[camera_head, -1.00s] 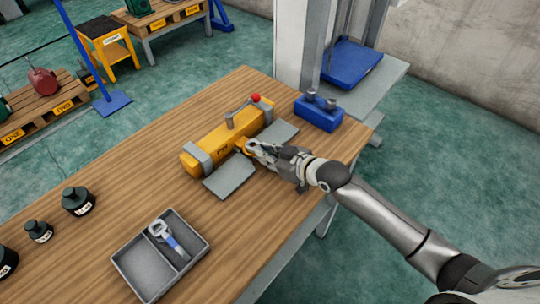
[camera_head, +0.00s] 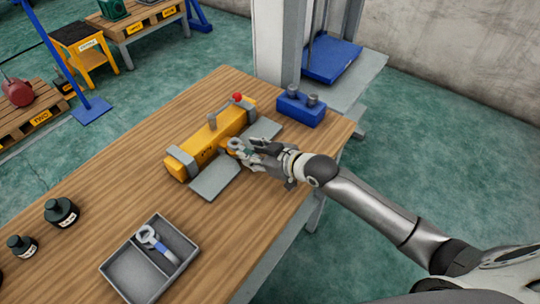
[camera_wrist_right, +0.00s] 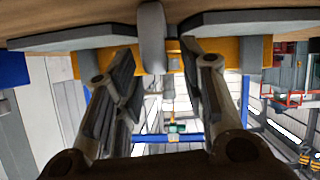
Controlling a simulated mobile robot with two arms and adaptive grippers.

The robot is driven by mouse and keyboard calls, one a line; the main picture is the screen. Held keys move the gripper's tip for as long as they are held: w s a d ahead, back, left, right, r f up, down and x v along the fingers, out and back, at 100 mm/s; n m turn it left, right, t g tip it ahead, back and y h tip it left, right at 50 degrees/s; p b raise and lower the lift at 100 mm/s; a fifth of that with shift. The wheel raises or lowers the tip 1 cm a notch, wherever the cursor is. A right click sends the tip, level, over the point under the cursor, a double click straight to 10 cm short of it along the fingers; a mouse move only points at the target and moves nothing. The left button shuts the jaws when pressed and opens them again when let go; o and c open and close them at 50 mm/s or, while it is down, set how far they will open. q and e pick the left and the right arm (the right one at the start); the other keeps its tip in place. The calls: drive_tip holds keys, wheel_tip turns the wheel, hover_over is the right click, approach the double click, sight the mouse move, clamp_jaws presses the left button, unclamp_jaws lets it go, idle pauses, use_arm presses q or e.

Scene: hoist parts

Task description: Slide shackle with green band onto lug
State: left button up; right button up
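The yellow beam (camera_head: 195,150) lies on the wooden table, with a yellow lug (camera_head: 226,149) on its near side. A small grey ring-shaped part (camera_head: 234,143), probably the shackle, sits at the lug. No green band can be made out, and I cannot tell how far it is on. My right gripper (camera_head: 256,152) is at this part, its fingers apart. In the right wrist view my right gripper (camera_wrist_right: 160,85) has a wide gap between its fingers. A grey upright piece (camera_wrist_right: 152,38) stands ahead in that gap, not clearly touched. My left gripper is out of view.
Grey plates (camera_head: 215,182) lie along the beam's near side. A grey tray (camera_head: 128,275) holds a blue-banded shackle (camera_head: 153,240). A blue block (camera_head: 300,108) with pegs stands behind. Black weights (camera_head: 61,212) stand at left. A red knob (camera_head: 237,97) tops the beam's far end.

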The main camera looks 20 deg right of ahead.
drive_tip(key=v, duration=1)
drive_tip(key=shift+s+d+r, duration=0.2)
drive_tip(key=shift+s, duration=0.05)
